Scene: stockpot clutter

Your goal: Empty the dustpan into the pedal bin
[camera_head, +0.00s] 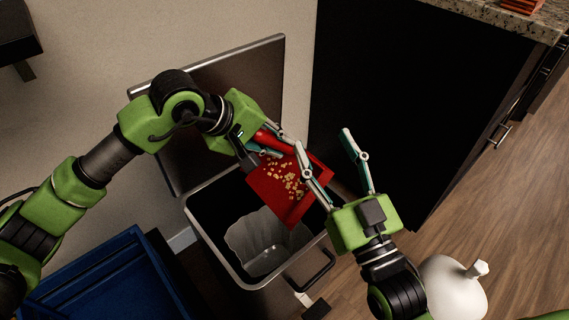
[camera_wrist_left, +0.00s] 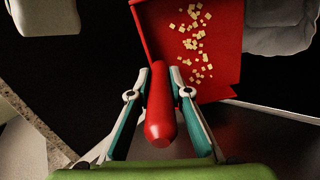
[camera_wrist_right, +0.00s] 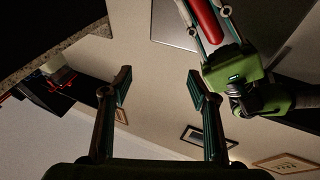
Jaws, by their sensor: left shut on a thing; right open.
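The red dustpan (camera_head: 290,208) is held over the open pedal bin (camera_head: 234,278), with many small yellowish crumbs (camera_head: 285,175) lying on its pan. My left gripper (camera_head: 266,146) is shut on the dustpan's red handle, which shows between the fingers in the left wrist view (camera_wrist_left: 160,110). The bin's lid (camera_head: 225,75) stands up against the wall, and a pale liner (camera_head: 262,240) shows inside. My right gripper (camera_head: 325,153) is open and empty, just right of the dustpan; one finger overlaps the pan in the head view, and I cannot tell whether they touch.
A blue crate (camera_head: 105,275) stands left of the bin. A dark cabinet (camera_head: 400,90) with a granite top (camera_head: 480,12) is at the right. A white rounded object (camera_head: 452,290) is at the lower right. Wooden floor (camera_head: 500,215) is clear beyond.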

